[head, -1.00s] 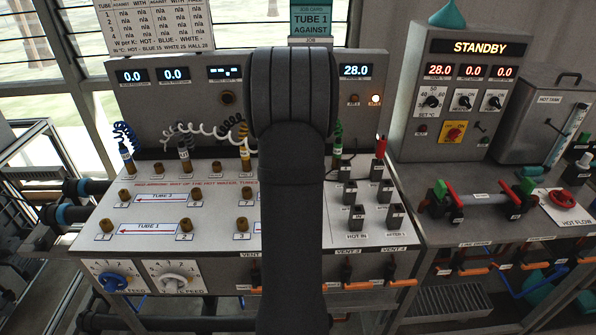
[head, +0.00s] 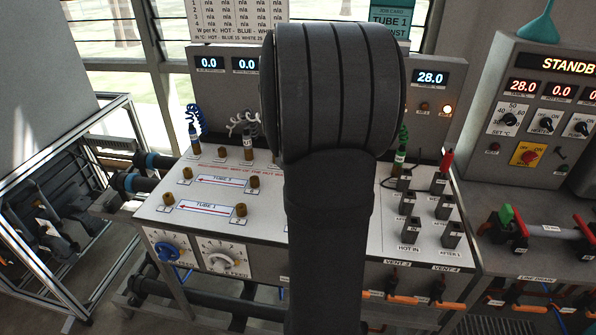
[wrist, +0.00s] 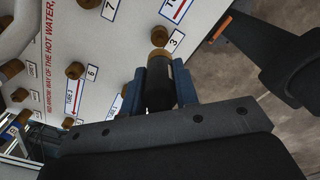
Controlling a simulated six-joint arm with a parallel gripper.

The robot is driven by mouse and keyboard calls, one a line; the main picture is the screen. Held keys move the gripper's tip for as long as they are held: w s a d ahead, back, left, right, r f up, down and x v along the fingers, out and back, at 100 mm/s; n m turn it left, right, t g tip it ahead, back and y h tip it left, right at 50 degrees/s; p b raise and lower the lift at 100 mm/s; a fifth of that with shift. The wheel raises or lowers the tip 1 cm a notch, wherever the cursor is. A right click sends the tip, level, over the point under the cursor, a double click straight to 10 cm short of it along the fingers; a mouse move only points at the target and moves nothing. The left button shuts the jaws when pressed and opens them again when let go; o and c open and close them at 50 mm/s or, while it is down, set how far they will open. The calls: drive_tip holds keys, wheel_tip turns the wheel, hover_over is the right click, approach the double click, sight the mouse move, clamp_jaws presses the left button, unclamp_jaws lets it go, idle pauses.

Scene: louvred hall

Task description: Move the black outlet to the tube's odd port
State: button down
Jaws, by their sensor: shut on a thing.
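In the wrist view my gripper (wrist: 161,74) is shut on a black cylindrical piece, the black outlet (wrist: 159,92), held between blue-grey fingers. Its far end points at a brass port (wrist: 159,36) beside the label 3. I cannot tell whether the two touch or how far apart they are. In the head view my arm hides the gripper, the outlet and this port. The Tube 1 row shows a brass port at its left (head: 168,199) and another farther right (head: 240,210), with a red arrow between them.
More brass ports (wrist: 75,70) stand up from the white panel in the wrist view. Blue-cabled (head: 193,137) and green (head: 400,158) probes stand at the panel's back. Black valves (head: 409,204) and a red-topped one (head: 447,160) stand at right. Orange-handled vents (head: 402,299) line the front.

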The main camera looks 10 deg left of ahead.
drive_tip(key=shift+f, duration=2.15)
drive_tip(key=shift+f, duration=1.35)
drive_tip(key=c, duration=1)
unclamp_jaws()
drive_tip(key=shift+c, duration=0.2)
drive_tip(key=shift+r, duration=2.55)
